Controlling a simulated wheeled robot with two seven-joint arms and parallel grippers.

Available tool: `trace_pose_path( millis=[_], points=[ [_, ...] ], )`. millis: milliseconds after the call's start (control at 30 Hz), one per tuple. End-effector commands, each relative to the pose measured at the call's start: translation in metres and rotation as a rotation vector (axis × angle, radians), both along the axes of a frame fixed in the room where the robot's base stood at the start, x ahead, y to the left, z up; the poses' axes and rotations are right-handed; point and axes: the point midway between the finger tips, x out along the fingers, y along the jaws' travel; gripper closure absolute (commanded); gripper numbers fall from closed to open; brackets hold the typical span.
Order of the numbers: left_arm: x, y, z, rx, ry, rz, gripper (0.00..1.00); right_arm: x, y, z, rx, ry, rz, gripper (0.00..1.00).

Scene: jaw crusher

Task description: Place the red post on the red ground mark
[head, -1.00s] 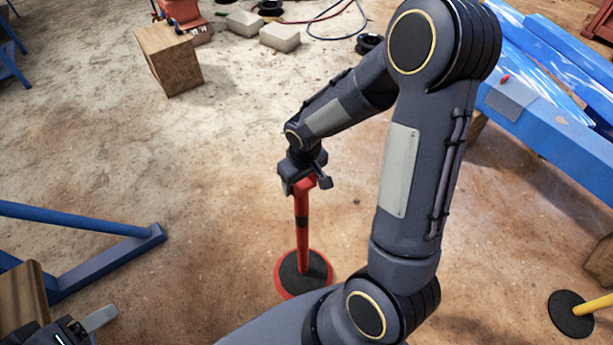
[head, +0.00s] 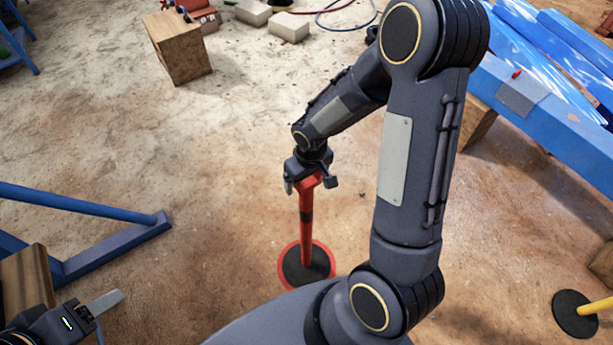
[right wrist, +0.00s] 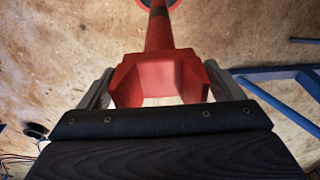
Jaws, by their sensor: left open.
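The red post (head: 306,225) stands upright in the head view, with a dark round base (head: 300,272). The red ground mark (head: 332,262) shows as a ring around that base, so the base stands within it as far as I can see. My right gripper (head: 310,184) is at the top of the post. In the right wrist view the post's forked red head (right wrist: 158,75) lies between its two fingers, which appear to be closed against its sides. My left gripper (head: 98,310) is open and empty at the lower left, partly out of frame.
A blue frame (head: 110,245) lies left of the post. A blue bench (head: 540,110) is at the right. A yellow post (head: 598,305) on a dark base stands at the lower right. A wooden block (head: 180,55) is at the back. The ground around the post is clear.

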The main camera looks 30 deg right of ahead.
Motion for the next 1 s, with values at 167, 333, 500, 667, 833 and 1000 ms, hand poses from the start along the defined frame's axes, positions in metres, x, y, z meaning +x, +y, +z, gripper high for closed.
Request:
trace_pose_path(
  millis=[167, 333, 500, 667, 833, 1000],
  points=[
    [0.000, 0.000, 0.003, 0.000, 0.000, 0.000, 0.42, 0.000, 0.000, 0.003, 0.000, 0.000, 0.000, 0.13],
    [0.000, 0.000, 0.008, 0.000, 0.000, 0.000, 0.42, -0.001, 0.000, 0.022, 0.001, -0.005, -0.002, 0.13],
    [0.000, 0.000, 0.014, 0.000, 0.000, 0.000, 0.42, -0.005, -0.001, 0.060, 0.001, -0.007, -0.002, 0.13],
    [0.000, 0.000, 0.019, 0.000, 0.000, 0.000, 0.42, -0.009, -0.001, 0.093, 0.001, -0.006, -0.001, 0.13],
    [0.000, 0.000, 0.022, 0.000, 0.000, 0.000, 0.42, -0.013, -0.001, 0.115, 0.000, -0.003, -0.001, 0.13],
    [0.000, 0.000, 0.023, 0.000, 0.000, 0.000, 0.42, -0.021, -0.002, 0.131, 0.017, -0.015, -0.014, 0.13]
  ],
)
